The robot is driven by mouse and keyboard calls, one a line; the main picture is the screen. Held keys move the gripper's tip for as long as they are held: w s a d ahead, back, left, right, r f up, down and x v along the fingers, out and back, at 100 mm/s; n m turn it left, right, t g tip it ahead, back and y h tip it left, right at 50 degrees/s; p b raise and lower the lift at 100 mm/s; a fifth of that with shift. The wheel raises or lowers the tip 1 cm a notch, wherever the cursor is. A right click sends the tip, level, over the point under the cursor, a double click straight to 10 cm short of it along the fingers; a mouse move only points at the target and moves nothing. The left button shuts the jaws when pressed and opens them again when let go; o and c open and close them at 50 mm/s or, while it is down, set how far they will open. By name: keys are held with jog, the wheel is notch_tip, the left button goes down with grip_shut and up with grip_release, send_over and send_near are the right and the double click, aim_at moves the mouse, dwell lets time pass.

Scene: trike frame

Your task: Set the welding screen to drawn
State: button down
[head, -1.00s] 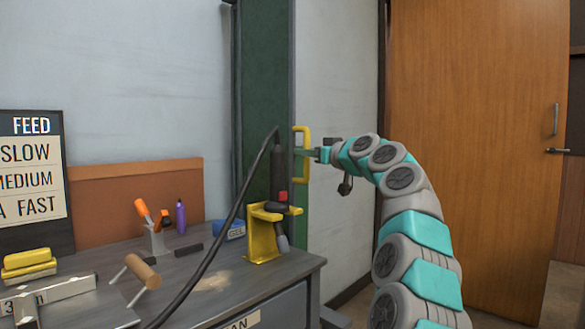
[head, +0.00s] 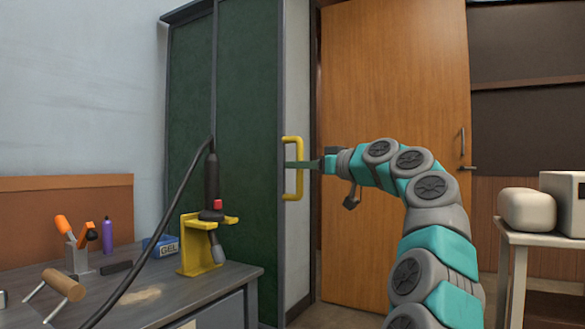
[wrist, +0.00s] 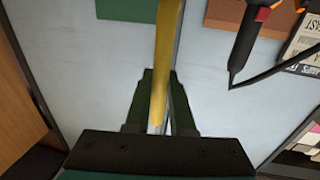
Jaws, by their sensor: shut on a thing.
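The welding screen (head: 245,120) is a dark green panelled screen in a grey frame, standing against the pale wall behind the bench in the head view. Two green panels show side by side. A yellow handle (head: 299,184) sits on its right edge. My gripper (head: 304,164) reaches in from the right and is shut on the handle's upright bar. In the wrist view the yellow handle (wrist: 168,60) runs between the two dark fingers of my gripper (wrist: 160,105).
A wooden door (head: 395,90) is behind my arm. A table (head: 520,235) with pale appliances stands at right.

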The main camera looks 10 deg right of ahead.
jog(key=shift+d, duration=0.15)
jog(key=c, duration=0.8)
grip_release()
jog(key=shift+s, duration=0.1)
jog(key=shift+o, duration=0.2)
jog(key=shift+s+d, duration=0.1)
jog(key=shift+d, duration=0.05)
jog(key=b+v, duration=0.1)
jog(key=v, duration=0.6)
jog(key=shift+s+d+b, duration=0.15)
jog(key=shift+s+b, duration=0.05)
jog(key=shift+b, duration=0.2)
